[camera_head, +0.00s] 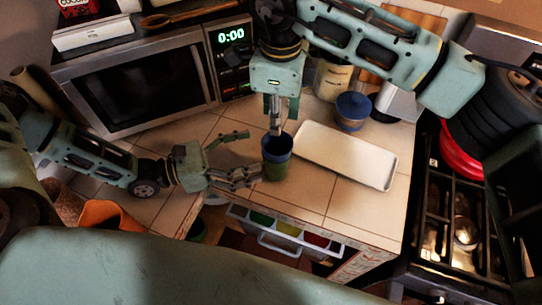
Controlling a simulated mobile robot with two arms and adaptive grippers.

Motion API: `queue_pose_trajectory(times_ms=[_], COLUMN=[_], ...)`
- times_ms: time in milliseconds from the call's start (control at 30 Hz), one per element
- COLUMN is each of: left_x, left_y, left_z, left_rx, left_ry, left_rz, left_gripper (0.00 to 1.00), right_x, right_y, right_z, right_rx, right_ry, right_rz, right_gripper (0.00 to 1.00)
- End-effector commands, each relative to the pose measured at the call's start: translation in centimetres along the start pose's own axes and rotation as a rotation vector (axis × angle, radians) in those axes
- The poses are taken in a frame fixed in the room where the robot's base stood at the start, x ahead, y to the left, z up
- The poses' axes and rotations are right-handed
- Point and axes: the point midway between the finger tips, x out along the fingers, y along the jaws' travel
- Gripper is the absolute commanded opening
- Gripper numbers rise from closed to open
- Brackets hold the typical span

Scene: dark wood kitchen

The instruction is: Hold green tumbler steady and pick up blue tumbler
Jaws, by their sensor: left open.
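A blue tumbler (277,145) sits upright inside a green tumbler (275,172), near the front edge of the tiled counter. Only the green tumbler's lower part shows below the blue one. My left gripper (250,157) is open, coming in from the left. Its lower finger lies close beside the green tumbler; I cannot tell if it touches. My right gripper (278,125) points down from above, with its fingers at the blue tumbler's rim. The fingertips partly overlap the opening, so I cannot tell if they grip the wall.
A white rectangular tray (345,155) lies just right of the tumblers. A microwave (150,85) stands at the back left. A stove (455,220) is at the right.

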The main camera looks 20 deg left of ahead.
Motion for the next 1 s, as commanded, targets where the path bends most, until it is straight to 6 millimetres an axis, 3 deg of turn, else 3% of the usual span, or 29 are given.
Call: queue_pose_trajectory(times_ms=[367,700,1000], left_x=[0.1,5.5,7.5], left_y=[-0.3,-0.2,-0.2], left_z=[-6.4,-6.1,-6.1], left_rx=[-0.002,0.000,0.001], left_ry=[0.002,-0.003,-0.001], left_rz=[-0.004,-0.002,-0.002], left_gripper=[0.78,0.78,0.78], right_x=[0.0,0.0,0.0], right_y=[0.0,0.0,0.0], right_z=[0.0,0.0,0.0], right_rx=[0.000,0.000,0.000], right_ry=[0.000,0.000,0.000], right_rz=[0.000,0.000,0.000], right_gripper=[0.31,0.31,0.31])
